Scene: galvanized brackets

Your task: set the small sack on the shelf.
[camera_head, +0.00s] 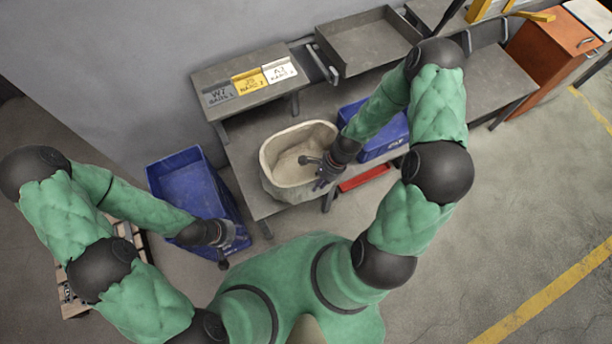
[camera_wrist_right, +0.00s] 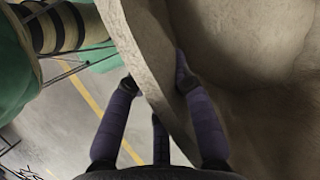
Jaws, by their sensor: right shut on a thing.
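The small sack (camera_head: 272,183) is beige, open at the top and apparently empty, near the middle of the head view. My right gripper (camera_head: 322,172) is shut on the sack's right rim. In the right wrist view the fingers (camera_wrist_right: 158,95) straddle the sack wall (camera_wrist_right: 135,50), one inside and the others outside. The sack appears over the front of the grey lower bench (camera_head: 243,160); I cannot tell whether it touches it. The raised grey shelf (camera_head: 215,76) behind it carries white, yellow and grey labels. My left gripper (camera_head: 224,258) hangs near the blue bin, its fingers unclear.
A blue bin (camera_head: 180,185) stands on the floor at left, beside a wooden pallet (camera_head: 75,300). Another blue bin (camera_head: 385,140) sits right of the sack, with a red tray (camera_head: 363,178) nearby. A grey open tray (camera_head: 365,45) stands behind. Floor at right is clear.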

